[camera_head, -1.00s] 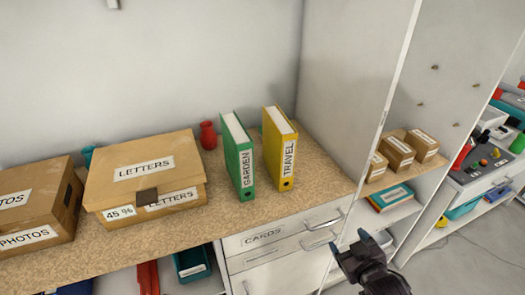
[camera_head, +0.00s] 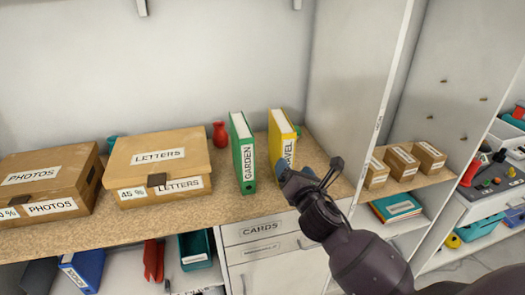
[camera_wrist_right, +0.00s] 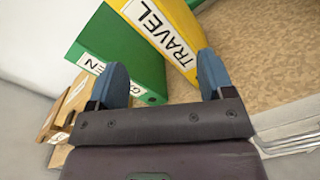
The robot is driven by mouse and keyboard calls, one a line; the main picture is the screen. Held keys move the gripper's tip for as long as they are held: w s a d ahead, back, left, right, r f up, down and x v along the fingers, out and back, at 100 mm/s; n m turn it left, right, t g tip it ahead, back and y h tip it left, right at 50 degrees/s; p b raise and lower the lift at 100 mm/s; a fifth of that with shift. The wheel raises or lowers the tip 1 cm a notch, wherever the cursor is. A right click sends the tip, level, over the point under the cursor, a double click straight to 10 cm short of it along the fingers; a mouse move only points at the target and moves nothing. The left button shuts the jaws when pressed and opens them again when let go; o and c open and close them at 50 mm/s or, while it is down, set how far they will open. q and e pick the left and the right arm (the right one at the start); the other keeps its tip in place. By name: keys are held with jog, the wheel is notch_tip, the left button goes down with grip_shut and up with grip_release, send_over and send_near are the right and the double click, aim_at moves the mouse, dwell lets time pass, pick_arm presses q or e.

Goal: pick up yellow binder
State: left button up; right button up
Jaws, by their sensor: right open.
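The yellow binder (camera_head: 281,128), labelled TRAVEL, stands upright on the speckled shelf top (camera_head: 225,200), just right of the green binder (camera_head: 243,152). My right gripper (camera_head: 309,170) is open in front of the yellow binder and covers part of its label. In the right wrist view the yellow binder (camera_wrist_right: 166,38) lies ahead of the open fingers (camera_wrist_right: 158,78), its lower end between them and the green binder (camera_wrist_right: 118,52) to its left. Nothing is held. My left gripper is not in view.
A LETTERS box (camera_head: 155,165) and a PHOTOS box (camera_head: 45,185) stand left of the binders, with a red vase (camera_head: 219,135) behind. A tall white panel (camera_head: 355,85) closes off the right side.

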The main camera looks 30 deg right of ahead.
aim_at(280, 148)
jog(key=w+d+n, duration=0.1)
jog(key=w+n, duration=0.1)
jog(key=w, duration=0.1)
jog(key=w+d+n, duration=0.1)
jog(key=w, duration=0.2)
jog(key=w+d+n, duration=0.1)
jog(key=w+n, duration=0.1)
jog(key=w, duration=0.2)
jog(key=shift+w+d+n+h, duration=0.1)
jog(key=shift+d+n+h, duration=0.1)
jog(key=shift+n+h, duration=0.1)
dwell(0.4)
jog(key=c, duration=1.1)
jog(key=shift+c, duration=0.7)
jog(key=shift+r, duration=0.15)
